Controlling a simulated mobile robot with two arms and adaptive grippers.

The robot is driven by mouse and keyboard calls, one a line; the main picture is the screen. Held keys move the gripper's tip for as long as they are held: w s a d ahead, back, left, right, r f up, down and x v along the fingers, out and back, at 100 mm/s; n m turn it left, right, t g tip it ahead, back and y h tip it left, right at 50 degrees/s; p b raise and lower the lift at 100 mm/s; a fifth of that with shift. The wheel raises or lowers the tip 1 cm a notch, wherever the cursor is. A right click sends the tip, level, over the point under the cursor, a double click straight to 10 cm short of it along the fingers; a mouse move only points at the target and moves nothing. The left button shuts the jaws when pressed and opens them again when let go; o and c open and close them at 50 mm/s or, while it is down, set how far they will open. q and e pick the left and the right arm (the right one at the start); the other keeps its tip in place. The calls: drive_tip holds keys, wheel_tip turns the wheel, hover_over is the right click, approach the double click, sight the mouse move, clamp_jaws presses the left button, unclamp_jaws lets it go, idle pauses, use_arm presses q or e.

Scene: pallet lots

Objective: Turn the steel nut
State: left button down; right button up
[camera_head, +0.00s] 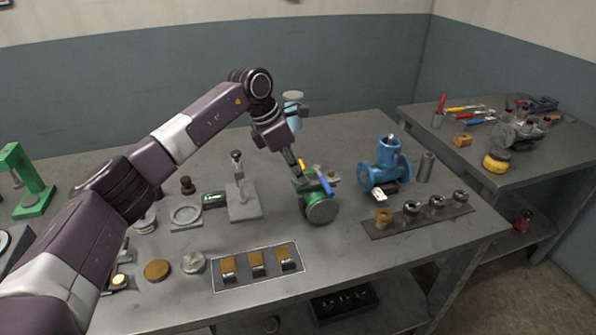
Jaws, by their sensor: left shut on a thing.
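My left gripper (297,172) reaches down from the upper left to the top of a green valve (318,207) with a yellow part and a blue lever (325,187). Its fingers are shut on a small part there. The fingers hide that part, and I cannot tell whether it is the steel nut. The valve has a round grey flange facing forward and stands on the bench. My right gripper is out of view.
A blue valve (386,168) stands to the right, behind a dark strip (420,222) with several round fittings. A tray (257,267) with brass-topped blocks lies in front. A grey stand (240,195) is left of the green valve. A second bench (555,160) is at right.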

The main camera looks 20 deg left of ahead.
use_arm(q)
drive_tip(key=shift+w+r+m, duration=0.1)
drive_tip(key=shift+m, duration=0.3)
drive_tip(key=c, duration=1.9)
unclamp_jaws()
drive_tip(key=shift+c, duration=0.2)
drive_tip(key=v, duration=1.2)
drive_tip(key=shift+w+a, duration=0.1)
